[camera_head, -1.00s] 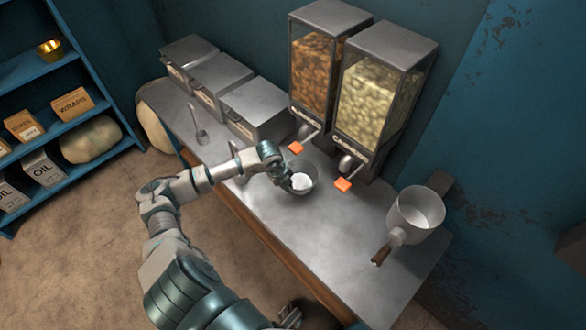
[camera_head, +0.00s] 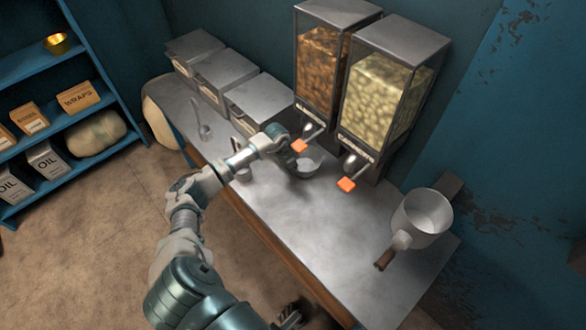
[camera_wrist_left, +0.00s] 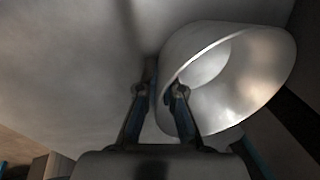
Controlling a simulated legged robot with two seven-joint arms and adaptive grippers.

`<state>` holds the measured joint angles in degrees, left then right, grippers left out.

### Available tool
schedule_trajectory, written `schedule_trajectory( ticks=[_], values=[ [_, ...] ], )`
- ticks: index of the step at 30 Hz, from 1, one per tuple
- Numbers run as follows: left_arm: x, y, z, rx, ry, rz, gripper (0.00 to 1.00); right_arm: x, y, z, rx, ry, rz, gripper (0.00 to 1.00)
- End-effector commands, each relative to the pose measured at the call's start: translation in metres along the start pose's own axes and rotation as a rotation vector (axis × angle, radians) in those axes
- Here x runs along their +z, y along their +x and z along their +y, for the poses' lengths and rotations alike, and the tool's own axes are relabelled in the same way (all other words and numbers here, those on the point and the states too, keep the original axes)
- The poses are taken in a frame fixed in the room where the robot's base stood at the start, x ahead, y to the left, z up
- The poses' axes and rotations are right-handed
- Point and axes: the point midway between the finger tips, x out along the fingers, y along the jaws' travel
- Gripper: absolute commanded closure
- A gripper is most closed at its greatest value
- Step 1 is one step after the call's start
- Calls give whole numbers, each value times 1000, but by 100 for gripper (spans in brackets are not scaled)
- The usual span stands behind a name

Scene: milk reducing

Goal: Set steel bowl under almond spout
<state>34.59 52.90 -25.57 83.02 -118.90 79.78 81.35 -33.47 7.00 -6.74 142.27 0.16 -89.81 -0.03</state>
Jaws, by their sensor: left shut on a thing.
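The steel bowl (camera_head: 308,163) is at the foot of the dispenser with brown, almond-like contents (camera_head: 318,70), just below its spout and orange lever (camera_head: 299,146). My left gripper (camera_head: 292,160) is shut on the bowl's near-left rim, partly hiding it. In the left wrist view the bowl (camera_wrist_left: 255,75) appears tilted, with its rim at the fingers (camera_wrist_left: 160,95). I cannot tell whether the bowl touches the counter. My right gripper is not clearly in view.
A second dispenser with pale contents (camera_head: 382,100) stands to the right, with its own orange lever (camera_head: 346,185). A saucepan (camera_head: 420,215) sits at the counter's right end. Lidded bins (camera_head: 228,75) and a scoop (camera_head: 204,131) are at left. The counter's front middle (camera_head: 300,215) is clear.

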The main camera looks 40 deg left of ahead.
Motion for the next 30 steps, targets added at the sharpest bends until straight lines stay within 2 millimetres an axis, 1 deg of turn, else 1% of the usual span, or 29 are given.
schedule_trajectory(
  ticks=[2, 3, 6, 16, 19, 20, 23, 27, 30],
  values=[
    [1, 2, 1, 0, -1, 0, 100, -1, 1, -1, 0, 0, 6, 60],
    [1, 2, 1, 0, 0, 0, 90, -2, 1, -1, 0, 0, 9, 60],
    [1, 2, 1, 0, 0, 1, 69, -3, 1, -1, 0, 0, 8, 60],
    [0, 1, 1, 2, -1, 0, 69, -3, 1, -1, 0, 0, 8, 60],
    [1, -7, 0, 1, 0, -1, 69, -2, -2, -1, 0, 0, 1, 60],
    [1, -11, 0, 0, 0, -2, 69, -2, -1, -1, 0, 0, 1, 60],
    [1, -31, -1, -2, 2, -3, 69, 1, 15, 0, -1, 1, -18, 60],
    [1, -65, -1, -3, 1, -5, 69, 0, 33, -1, -2, -1, -19, 60],
    [1, -86, -1, -2, 1, -4, 69, 1, 44, -1, -2, -2, -21, 60]
  ],
)
